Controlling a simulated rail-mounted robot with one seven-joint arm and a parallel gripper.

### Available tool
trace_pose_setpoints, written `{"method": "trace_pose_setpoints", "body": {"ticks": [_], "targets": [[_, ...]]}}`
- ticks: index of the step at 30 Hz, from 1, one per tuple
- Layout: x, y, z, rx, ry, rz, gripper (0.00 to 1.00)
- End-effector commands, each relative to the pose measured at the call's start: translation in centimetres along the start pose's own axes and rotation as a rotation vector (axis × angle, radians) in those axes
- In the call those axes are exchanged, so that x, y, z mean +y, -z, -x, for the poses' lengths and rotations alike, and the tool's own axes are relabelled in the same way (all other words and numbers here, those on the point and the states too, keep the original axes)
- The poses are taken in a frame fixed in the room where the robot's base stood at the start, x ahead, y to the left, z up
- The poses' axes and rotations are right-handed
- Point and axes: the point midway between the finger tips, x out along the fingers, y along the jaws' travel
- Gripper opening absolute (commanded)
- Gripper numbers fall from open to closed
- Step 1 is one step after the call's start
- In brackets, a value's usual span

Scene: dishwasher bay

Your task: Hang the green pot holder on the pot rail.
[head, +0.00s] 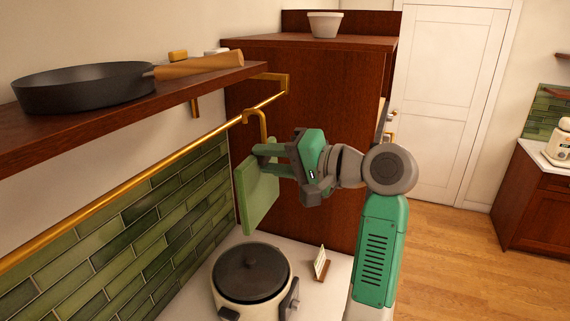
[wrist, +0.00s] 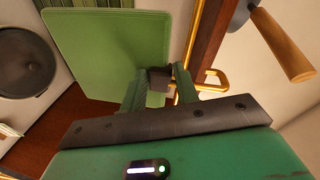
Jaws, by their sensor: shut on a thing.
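The green pot holder (head: 258,198) is a flat square that hangs below my gripper (head: 270,158) in the head view, close to the tiled wall. My gripper is shut at the pot holder's upper edge. In the wrist view, the pot holder (wrist: 110,50) spreads out beyond the fingertips (wrist: 160,82), with a small dark block between them. A gold hook (head: 257,112) rises above the gripper, and its bend is at the gold pot rail (head: 180,153).
A wooden shelf (head: 120,118) above the rail carries a black pan (head: 85,88) with a wooden handle. A tall brown cabinet (head: 305,75) stands behind my gripper. A cooker with a dark lid (head: 250,272) and a small card (head: 320,263) stand on the counter below.

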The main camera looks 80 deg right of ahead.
Motion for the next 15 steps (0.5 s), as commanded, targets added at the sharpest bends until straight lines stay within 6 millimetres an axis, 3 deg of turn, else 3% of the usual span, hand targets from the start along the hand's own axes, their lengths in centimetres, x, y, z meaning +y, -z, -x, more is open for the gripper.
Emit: {"method": "trace_pose_setpoints", "body": {"ticks": [15], "targets": [[-0.9, -0.4, -4.9, -0.001, 0.001, 0.001, 0.05]]}}
